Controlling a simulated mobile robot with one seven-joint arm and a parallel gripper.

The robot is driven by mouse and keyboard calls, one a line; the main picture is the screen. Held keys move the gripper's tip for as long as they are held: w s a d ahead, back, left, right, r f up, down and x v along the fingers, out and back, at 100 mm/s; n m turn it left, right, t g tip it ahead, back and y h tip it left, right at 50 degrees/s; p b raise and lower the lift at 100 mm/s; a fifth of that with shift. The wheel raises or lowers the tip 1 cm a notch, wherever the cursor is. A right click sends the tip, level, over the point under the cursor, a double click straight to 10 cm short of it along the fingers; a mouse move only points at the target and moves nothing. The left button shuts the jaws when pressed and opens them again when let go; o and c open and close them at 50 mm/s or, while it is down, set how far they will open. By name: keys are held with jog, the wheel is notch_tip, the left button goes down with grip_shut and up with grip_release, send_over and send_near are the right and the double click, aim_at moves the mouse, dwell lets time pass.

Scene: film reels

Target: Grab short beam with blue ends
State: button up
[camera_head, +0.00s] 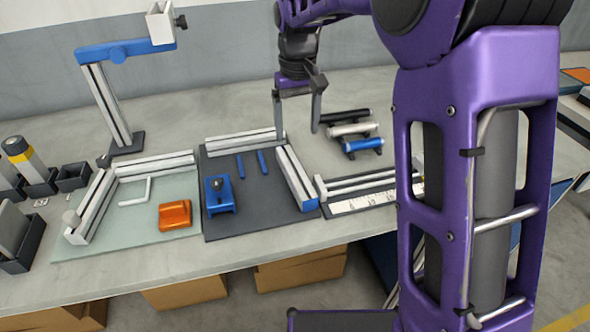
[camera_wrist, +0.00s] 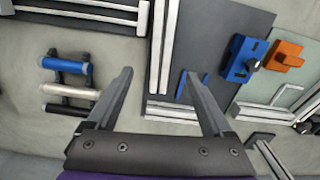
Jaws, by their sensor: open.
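A short pale beam (camera_head: 296,178) lies along the right side of a dark mat (camera_head: 250,213). Its near end shows blue; I cannot make out the colour of its far end. In the wrist view a pale beam (camera_wrist: 165,45) runs up the mat's left edge, its upper end cut off by the frame. A second pale beam (camera_head: 240,142) lies across the mat's far edge. My gripper (camera_head: 296,112) is open and empty, above the table near the mat's far right corner. In the wrist view the fingertips (camera_wrist: 158,74) stand apart on either side of the beam's lower part.
Two thin blue rods (camera_head: 250,164) and a blue block (camera_head: 219,194) lie on the mat. A stand with black, white and blue rollers (camera_head: 362,145) is at the right. An orange block (camera_head: 175,214) sits on a glass plate (camera_head: 130,235). A tall blue-armed stand (camera_head: 110,105) rises behind.

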jog(key=b, duration=0.1)
send_over(295, 170)
jog(key=f, duration=0.8)
jog(key=shift+w+d, duration=0.1)
jog(key=shift+d, duration=0.1)
notch_tip(295, 170, down, 5)
jog(key=shift+a+f+b, duration=0.15)
jog(key=shift+b, duration=0.35)
grip_shut()
